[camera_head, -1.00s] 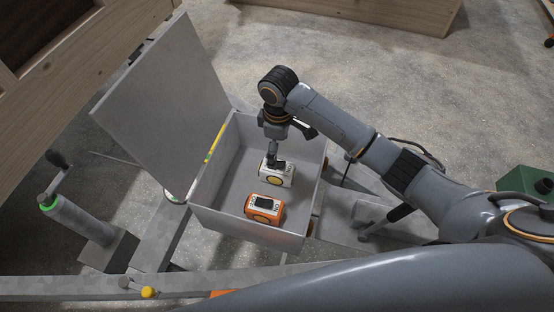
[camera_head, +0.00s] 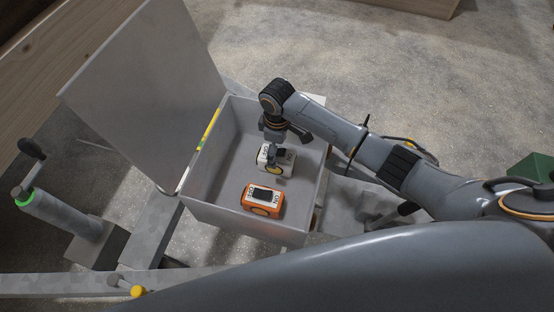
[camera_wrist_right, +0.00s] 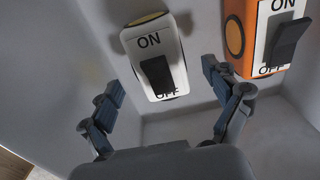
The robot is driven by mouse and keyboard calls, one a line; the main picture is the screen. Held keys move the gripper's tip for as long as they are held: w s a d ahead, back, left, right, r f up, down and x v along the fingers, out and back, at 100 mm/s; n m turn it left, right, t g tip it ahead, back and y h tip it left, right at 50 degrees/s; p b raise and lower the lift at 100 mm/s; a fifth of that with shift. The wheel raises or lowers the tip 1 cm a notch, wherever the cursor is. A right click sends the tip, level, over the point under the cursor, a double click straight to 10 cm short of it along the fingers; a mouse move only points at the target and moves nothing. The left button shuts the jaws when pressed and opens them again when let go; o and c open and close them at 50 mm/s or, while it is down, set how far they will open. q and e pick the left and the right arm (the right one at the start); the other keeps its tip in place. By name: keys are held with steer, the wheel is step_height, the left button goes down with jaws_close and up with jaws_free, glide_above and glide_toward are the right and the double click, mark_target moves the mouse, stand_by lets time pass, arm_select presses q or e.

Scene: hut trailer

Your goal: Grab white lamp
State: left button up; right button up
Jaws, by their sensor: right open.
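The white lamp (camera_head: 275,158) lies in the open grey box (camera_head: 228,217), with a black switch and ON/OFF lettering on its face. An orange lamp (camera_head: 262,200) of the same shape lies nearer the box's front wall. My right gripper (camera_head: 279,150) is inside the box, over the white lamp, and partly covers it. In the right wrist view the white lamp (camera_wrist_right: 153,55) is ahead of the open fingers (camera_wrist_right: 170,100), between their lines, with the orange lamp (camera_wrist_right: 262,35) to the right. Nothing is between the fingertips. My left gripper is not in view.
The box's raised lid (camera_head: 145,85) stands at its left. The box walls are close around my right gripper. A grey crank post (camera_head: 60,210) stands at the left, and a green box (camera_head: 530,170) at the far right.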

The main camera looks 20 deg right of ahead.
step_height(320, 180, down, 6)
steer(key=shift+w+r, duration=0.1)
stand_by(0.4)
steer(key=c, duration=1.4)
